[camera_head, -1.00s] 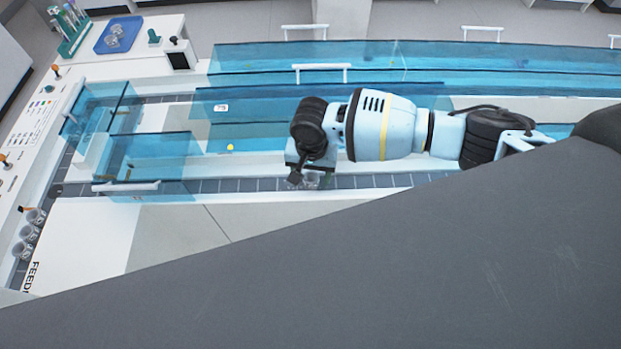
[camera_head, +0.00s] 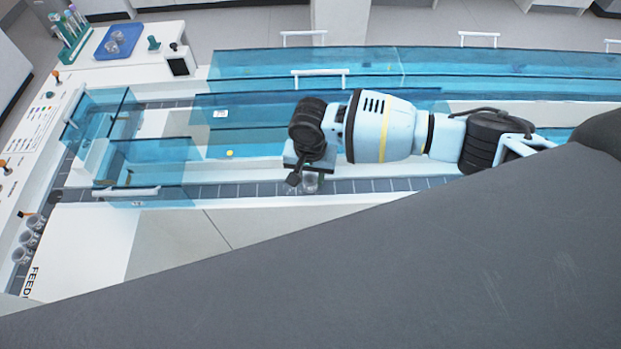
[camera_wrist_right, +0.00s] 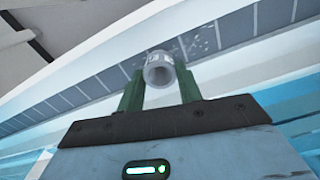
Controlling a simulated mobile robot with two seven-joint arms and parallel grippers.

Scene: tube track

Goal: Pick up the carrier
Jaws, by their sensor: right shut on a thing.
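The carrier (camera_wrist_right: 159,70) is a small clear, greyish ring-shaped cup with a dark opening. In the right wrist view it sits between the two green fingertips of my right gripper (camera_wrist_right: 160,84), which is shut on it. In the head view the carrier (camera_head: 311,182) shows just below my right gripper (camera_head: 302,178), over the dark track (camera_head: 370,185). I cannot tell whether it touches the track. My left gripper is not in view.
Blue clear panels with white handles (camera_head: 320,73) stand along the track. More clear carriers (camera_head: 27,238) stand at the feed end on the left. A blue tray (camera_head: 117,42) and a green tube rack (camera_head: 72,40) are at the back left.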

